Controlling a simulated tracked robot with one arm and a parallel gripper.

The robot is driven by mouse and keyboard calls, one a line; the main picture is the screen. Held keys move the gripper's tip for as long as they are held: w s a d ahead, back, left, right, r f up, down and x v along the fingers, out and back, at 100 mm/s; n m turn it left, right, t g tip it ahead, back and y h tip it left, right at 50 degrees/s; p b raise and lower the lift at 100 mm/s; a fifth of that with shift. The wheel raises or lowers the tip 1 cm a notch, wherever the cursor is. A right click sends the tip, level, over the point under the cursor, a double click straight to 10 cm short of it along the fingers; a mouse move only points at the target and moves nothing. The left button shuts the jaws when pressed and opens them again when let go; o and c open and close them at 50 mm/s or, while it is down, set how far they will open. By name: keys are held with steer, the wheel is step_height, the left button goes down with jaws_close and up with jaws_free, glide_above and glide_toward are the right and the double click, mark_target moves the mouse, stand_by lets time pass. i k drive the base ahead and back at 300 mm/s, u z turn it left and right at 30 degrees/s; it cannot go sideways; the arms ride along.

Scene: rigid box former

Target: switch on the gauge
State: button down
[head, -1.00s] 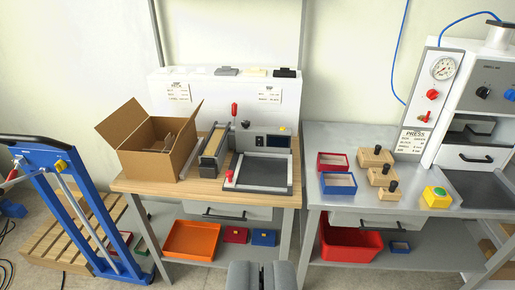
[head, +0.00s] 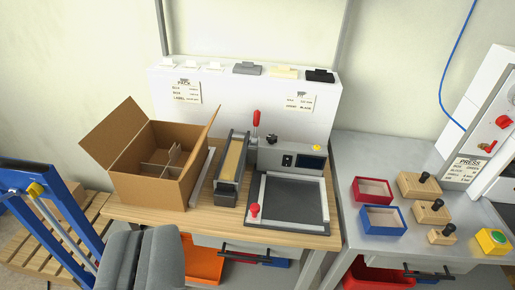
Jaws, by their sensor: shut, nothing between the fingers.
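A grey unit (head: 282,157) on the wooden bench has a dark screen (head: 313,163), a small black switch (head: 287,160) and a yellow button (head: 316,148). It looks like the gauge. The screen looks unlit. A flat dark plate with a pale frame (head: 289,199) lies in front of it, with a red knob at its front left corner. My gripper (head: 155,233) is shut and empty at the lower left, in front of the bench and well apart from the unit. Its fingertips point up in the picture.
An open cardboard box (head: 155,180) stands left of the unit. Between them is a long sealer-like tool (head: 231,165) with a red-handled lever (head: 256,122). Small boxes and wooden blocks (head: 433,213) lie on the right table. A blue frame (head: 45,215) stands at left.

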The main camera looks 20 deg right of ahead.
mark_target(288, 159)
steer(key=z, duration=0.15)
steer(key=i, duration=1.1)
steer(key=z, duration=0.55)
